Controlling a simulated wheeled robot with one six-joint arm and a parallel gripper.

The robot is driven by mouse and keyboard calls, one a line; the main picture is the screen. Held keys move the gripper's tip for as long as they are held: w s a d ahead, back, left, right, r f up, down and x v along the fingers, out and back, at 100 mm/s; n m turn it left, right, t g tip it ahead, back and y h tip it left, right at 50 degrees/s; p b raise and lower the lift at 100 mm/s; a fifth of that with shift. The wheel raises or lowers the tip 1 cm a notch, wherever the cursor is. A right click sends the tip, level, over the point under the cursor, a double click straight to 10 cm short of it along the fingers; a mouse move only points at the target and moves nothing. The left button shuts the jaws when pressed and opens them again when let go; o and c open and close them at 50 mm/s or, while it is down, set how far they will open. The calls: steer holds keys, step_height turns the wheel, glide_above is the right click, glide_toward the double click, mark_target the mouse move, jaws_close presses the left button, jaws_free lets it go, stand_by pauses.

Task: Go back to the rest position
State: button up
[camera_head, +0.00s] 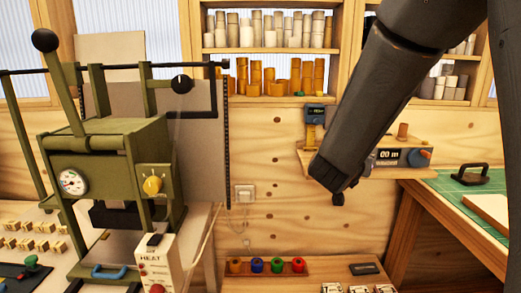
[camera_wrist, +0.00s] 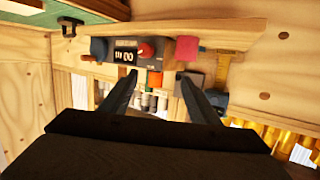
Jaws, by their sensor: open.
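My arm comes down from the upper right in the head view, and my gripper (camera_head: 338,198) is at its lower end, in front of the wooden wall. In the wrist view both fingers of my gripper (camera_wrist: 157,85) are spread apart. Nothing is held between them; only distant shelf items show in the gap. My arm hides part of the small wall shelf (camera_head: 350,171) behind it in the head view.
A green press (camera_head: 105,165) with levers stands at the left. A white heat box (camera_head: 156,268) is beside it. A low bench holds several coloured rolls (camera_head: 277,265). A green cutting mat (camera_head: 460,190) lies on the right table. Shelves with rolls (camera_head: 265,80) are behind.

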steer(key=s+a+f+n+g+y, duration=0.5)
steer(key=s+a+f+y, duration=0.35)
steer(key=f, duration=0.35)
steer(key=s+f+g, duration=0.3)
steer(key=s, duration=0.7)
steer(key=s+d+f+n+g, duration=0.1)
steer(key=s+f+g, duration=0.2)
steer(key=s, duration=0.7)
steer(key=shift+s+d+f+n+g, duration=0.2)
steer(key=shift+s+n+g, duration=0.1)
steer(key=shift+g, duration=0.5)
